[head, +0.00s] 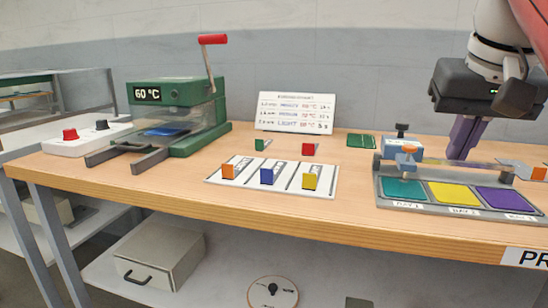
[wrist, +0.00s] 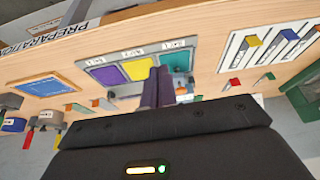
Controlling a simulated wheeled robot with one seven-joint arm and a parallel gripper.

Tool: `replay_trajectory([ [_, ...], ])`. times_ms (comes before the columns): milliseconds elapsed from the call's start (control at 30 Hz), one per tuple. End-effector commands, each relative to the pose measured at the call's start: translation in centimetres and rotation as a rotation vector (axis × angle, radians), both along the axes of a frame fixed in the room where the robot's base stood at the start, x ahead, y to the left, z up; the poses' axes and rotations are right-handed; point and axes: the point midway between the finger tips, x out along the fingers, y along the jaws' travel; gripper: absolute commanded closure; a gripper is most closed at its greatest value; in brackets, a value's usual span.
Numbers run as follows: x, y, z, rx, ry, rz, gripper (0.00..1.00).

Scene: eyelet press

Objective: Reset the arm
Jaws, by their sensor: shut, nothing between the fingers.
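My gripper (head: 465,138) is at the right of the head view, its purple fingers together with nothing between them. It is above the back of the grey tray (head: 385,203), which has teal, yellow and purple pads. In the wrist view my gripper (wrist: 158,75) points toward the same tray (wrist: 105,58), with its fingers in front of part of the pads. I cannot tell how high the fingertips are above the tray.
A green press (head: 180,110) reading 60 °C stands at the left, near a white control box (head: 88,137). A white card (head: 295,185) holds orange, blue and yellow blocks. A sign (head: 295,112) stands behind.

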Motion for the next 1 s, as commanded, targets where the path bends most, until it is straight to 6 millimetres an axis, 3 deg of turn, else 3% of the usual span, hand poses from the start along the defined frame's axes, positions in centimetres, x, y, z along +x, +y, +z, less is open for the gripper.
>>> replay_trajectory([
  [167,0.0,1.0,-2.8,0.003,-0.008,0.031,1.0],
  [367,-0.5,2.8,-8.1,0.005,-0.023,0.082,1.0],
  [567,-2.2,5.6,-16.9,0.001,-0.045,0.15,1.0],
  [700,-4.2,7.4,-23.8,-0.006,-0.061,0.194,1.0],
  [800,-5.6,8.2,-27.8,-0.012,-0.069,0.218,1.0],
  [900,-6.6,8.7,-30.5,-0.016,-0.075,0.233,1.0],
  [1000,-7.1,8.9,-31.9,-0.019,-0.079,0.24,1.0],
])
